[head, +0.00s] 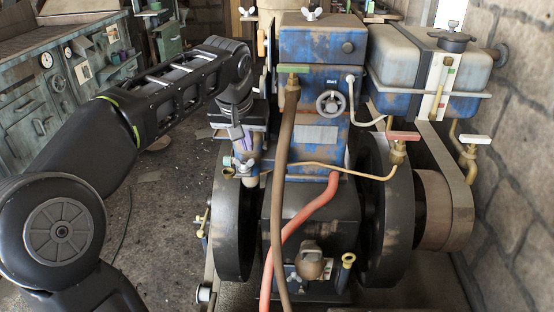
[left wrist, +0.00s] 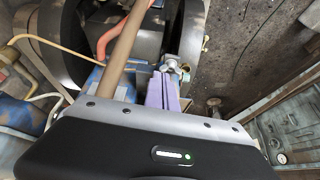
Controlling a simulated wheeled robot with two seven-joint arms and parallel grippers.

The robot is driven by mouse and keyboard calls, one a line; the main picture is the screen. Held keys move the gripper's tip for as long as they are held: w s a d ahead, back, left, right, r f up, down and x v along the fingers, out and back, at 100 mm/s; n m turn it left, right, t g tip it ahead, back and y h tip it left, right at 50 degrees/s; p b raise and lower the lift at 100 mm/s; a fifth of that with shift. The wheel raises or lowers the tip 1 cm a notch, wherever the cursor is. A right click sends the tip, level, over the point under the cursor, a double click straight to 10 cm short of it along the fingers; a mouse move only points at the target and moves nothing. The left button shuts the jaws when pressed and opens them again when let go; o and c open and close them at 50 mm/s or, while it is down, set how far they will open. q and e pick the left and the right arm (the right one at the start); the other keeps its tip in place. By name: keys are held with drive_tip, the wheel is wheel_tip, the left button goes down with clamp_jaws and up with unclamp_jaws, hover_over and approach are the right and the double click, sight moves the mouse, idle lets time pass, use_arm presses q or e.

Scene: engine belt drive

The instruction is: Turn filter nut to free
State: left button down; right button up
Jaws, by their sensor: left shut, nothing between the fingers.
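My left gripper (head: 243,148) reaches down beside the left side of the blue engine (head: 312,100), its pale purple fingers closed together. In the left wrist view the fingers (left wrist: 162,82) lie side by side with nothing seen between them. A small pale metal filter part with a nut (head: 246,170) is just below the fingertips. In the left wrist view a silvery nut with lobes (left wrist: 173,66) shows just beyond the tips. I cannot tell whether the fingers touch it. The fingers and wrist hide part of the filter. My right gripper is not in view.
A brown hose (head: 283,150) and a red hose (head: 310,222) run down the engine's front, close to the gripper's right. Dark flywheels (head: 386,220) flank the engine. A blue and grey tank (head: 400,65) is at right. Open floor (head: 160,215) lies to the left, before a green cabinet (head: 35,105).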

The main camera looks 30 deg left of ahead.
sight(244, 163)
use_arm(q)
drive_tip(key=shift+s+f+n+g, duration=0.2)
drive_tip(key=shift+s+g, duration=0.05)
drive_tip(key=shift+s, duration=0.25)
drive_tip(key=shift+s+f+n+g, duration=0.2)
drive_tip(key=shift+s+g, duration=0.05)
drive_tip(key=shift+s, duration=0.25)
drive_tip(key=shift+f, duration=0.1)
drive_tip(key=w+a+f, duration=0.1)
drive_tip(key=w+f, duration=0.1)
drive_tip(key=f, duration=0.1)
drive_tip(key=w+a+f+p, duration=0.1)
drive_tip(key=f, duration=0.2)
drive_tip(key=w+a+f, duration=0.1)
drive_tip(key=w+f, duration=0.1)
drive_tip(key=f, duration=0.1)
drive_tip(key=shift+w+a, duration=0.15)
drive_tip(key=shift+w, duration=0.15)
drive_tip(key=shift+w+a+p, duration=0.3)
drive_tip(key=shift+w+p, duration=0.05)
drive_tip(key=shift+w, duration=0.2)
drive_tip(key=shift+w+d, duration=0.1)
